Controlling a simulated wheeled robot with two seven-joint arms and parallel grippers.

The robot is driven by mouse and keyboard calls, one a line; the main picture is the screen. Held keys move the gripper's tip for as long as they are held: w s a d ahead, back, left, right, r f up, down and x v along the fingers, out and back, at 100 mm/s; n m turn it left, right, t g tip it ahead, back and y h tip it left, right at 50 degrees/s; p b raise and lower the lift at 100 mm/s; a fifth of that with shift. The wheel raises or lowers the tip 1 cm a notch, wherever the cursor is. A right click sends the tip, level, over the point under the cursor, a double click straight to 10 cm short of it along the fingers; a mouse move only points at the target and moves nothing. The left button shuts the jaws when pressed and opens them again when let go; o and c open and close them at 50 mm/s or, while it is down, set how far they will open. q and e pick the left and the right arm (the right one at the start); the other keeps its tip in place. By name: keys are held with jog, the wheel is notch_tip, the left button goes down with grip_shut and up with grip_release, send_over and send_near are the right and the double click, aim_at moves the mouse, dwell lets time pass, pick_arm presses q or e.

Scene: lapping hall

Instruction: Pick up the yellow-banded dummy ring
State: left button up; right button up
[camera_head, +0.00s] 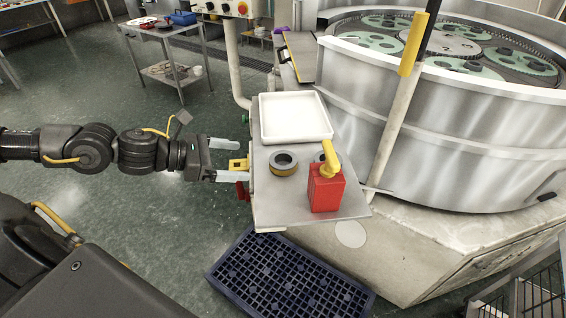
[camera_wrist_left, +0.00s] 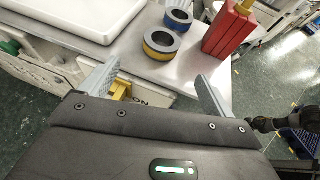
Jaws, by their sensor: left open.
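The yellow-banded dummy ring (camera_head: 284,171) lies flat on the grey shelf, in front of the white tray; it also shows in the left wrist view (camera_wrist_left: 157,51). A second ring, with a blue band (camera_wrist_left: 178,24), lies close behind it in the wrist view; the red can and its yellow spout partly hide it in the head view. My left gripper (camera_head: 243,161) is open and empty, left of the yellow-banded ring at the shelf's edge. In the wrist view the ring sits beyond the gap between its fingers (camera_wrist_left: 158,74). My right gripper is not in view.
The grey shelf (camera_head: 275,211) also bears a white tray (camera_head: 264,136) behind the ring and a red can (camera_head: 327,192) to its right. A yellow part sits at the shelf's left edge. A dark blue crate (camera_head: 290,283) stands below. The lapping machine (camera_head: 450,145) rises at right.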

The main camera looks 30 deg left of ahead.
aim_at(273, 161)
pick_arm(q)
jog(key=p+x, duration=0.2)
jog(key=x, duration=0.2)
jog(key=shift+w+d+r+p, duration=0.1)
jog(key=shift+r+p, duration=0.05)
jog(key=shift+p, duration=0.15)
jog(key=shift+w+d+f, duration=0.4)
jog(key=shift+d+f, duration=0.05)
jog(key=shift+d, duration=0.05)
jog(key=shift+p, duration=0.35)
jog(key=p+x, duration=0.1)
jog(key=x, duration=0.1)
jog(key=p+x, duration=0.2)
jog(key=shift+w+d+r+p, duration=0.1)
jog(key=shift+w+d+p, duration=0.2)
jog(key=shift+w, duration=0.05)
jog(key=shift+w+d, duration=0.15)
jog(key=shift+f, duration=0.25)
jog(key=shift+c, duration=0.3)
jog(key=shift+r, duration=0.1)
jog(key=c, duration=1.3)
